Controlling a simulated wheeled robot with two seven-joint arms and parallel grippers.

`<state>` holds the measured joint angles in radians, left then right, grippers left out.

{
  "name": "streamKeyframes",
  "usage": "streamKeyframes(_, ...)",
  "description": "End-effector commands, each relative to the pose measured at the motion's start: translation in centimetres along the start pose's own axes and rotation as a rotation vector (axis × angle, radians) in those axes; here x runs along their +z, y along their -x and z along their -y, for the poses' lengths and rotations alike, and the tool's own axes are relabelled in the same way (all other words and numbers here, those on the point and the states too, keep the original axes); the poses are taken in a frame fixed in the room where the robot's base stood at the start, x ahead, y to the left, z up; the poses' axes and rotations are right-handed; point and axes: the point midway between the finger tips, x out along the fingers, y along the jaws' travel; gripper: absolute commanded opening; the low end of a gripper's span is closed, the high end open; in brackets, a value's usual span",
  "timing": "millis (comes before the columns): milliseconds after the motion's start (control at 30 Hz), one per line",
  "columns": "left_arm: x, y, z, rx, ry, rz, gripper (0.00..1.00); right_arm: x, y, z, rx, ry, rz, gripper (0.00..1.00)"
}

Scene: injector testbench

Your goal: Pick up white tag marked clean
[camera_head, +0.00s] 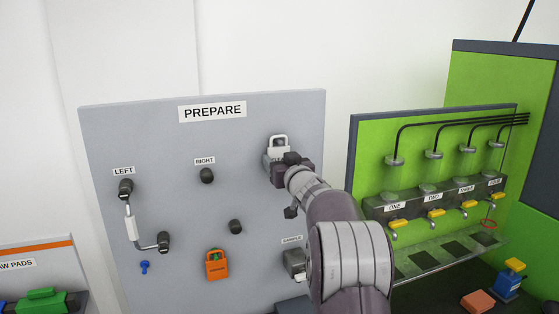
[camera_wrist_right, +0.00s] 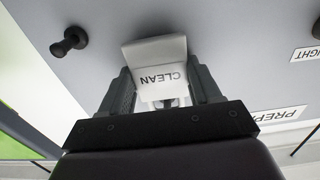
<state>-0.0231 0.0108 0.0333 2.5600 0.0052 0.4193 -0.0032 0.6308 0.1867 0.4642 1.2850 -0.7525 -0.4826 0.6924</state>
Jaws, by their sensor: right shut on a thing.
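The white tag marked CLEAN (camera_wrist_right: 158,75) sits between the two fingers of my right gripper (camera_wrist_right: 162,95) in the right wrist view, close to the grey PREPARE board. In the head view the tag's white top (camera_head: 279,142) shows at the upper right of the board, above my right gripper (camera_head: 282,165). My right gripper is shut on the tag; its wrist hides part of the tag there. I cannot tell whether the tag still touches the board. My left gripper is not in view.
The grey board (camera_head: 160,130) carries black knobs (camera_head: 207,176), a crank handle (camera_head: 131,229), a blue key-like piece (camera_head: 145,267) and an orange tag (camera_head: 216,264). A green testbench (camera_head: 370,150) with yellow-handled taps stands right.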

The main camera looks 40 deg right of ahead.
Motion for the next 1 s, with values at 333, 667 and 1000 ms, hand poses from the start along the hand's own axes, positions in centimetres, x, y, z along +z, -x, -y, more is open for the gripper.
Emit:
streamKeyframes(333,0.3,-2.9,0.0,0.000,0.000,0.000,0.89,-0.1,5.4,0.0,0.002,0.001,-0.003,0.34)
streamKeyframes(667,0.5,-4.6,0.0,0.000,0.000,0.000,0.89,-0.4,15.7,0.0,0.001,0.002,-0.002,0.34)
streamKeyframes(1000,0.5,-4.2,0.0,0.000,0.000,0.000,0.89,-1.0,18.1,0.0,-0.001,0.000,0.001,0.34)
